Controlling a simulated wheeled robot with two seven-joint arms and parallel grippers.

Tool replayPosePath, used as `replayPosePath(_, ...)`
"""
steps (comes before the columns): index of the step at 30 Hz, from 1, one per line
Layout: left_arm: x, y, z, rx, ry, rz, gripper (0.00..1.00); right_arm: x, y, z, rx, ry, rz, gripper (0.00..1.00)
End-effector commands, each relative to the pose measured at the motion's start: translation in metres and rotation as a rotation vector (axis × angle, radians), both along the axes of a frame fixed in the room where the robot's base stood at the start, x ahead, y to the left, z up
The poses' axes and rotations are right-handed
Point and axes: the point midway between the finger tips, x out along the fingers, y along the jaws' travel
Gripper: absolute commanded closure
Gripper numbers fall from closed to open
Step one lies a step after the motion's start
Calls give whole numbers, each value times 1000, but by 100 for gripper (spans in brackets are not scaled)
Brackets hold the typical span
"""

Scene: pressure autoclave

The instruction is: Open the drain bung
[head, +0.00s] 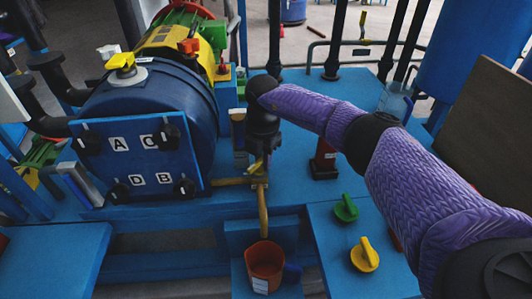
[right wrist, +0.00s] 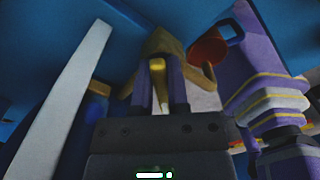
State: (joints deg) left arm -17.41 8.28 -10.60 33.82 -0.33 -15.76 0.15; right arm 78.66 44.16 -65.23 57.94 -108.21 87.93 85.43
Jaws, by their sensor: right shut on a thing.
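My right arm reaches in from the right. Its gripper (head: 257,165) points down at the brass drain pipe (head: 232,181) beside the blue autoclave drum (head: 165,95). In the right wrist view the fingers (right wrist: 160,85) are closed around a small yellow piece (right wrist: 157,66), which I take for the drain bung's handle. A brown fitting (right wrist: 160,42) lies just beyond the fingertips. In the head view the gripper partly hides the bung, so I cannot tell how far it is turned. A brown spout (head: 262,210) runs down to an orange bucket (head: 265,262). My left gripper is not in view.
A blue front plate (head: 140,158) marked A, B, C and D has black knobs. Green (head: 346,207) and yellow (head: 364,254) knobs sit on the blue panel at right. A red-and-black post (head: 324,160) stands right of the gripper. A pale bar (right wrist: 65,95) rises left of the fingers.

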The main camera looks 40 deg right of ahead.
Motion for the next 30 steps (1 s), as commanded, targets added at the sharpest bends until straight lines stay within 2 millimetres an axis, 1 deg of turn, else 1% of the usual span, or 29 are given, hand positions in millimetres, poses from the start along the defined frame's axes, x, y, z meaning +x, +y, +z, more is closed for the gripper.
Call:
replayPosePath(1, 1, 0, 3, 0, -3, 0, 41, 1, 1, 2, 0, -1, 42, 100)
replayPosePath(6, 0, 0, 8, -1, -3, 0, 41, 3, 2, 1, 0, 0, 204, 100)
replayPosePath(18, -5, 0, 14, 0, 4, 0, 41, 8, 5, 1, 0, 0, 578, 100)
replayPosePath(24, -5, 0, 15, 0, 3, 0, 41, 10, 8, 0, 2, -1, 740, 100)
replayPosePath(30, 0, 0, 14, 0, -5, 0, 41, 11, 10, 0, 2, 0, 863, 100)
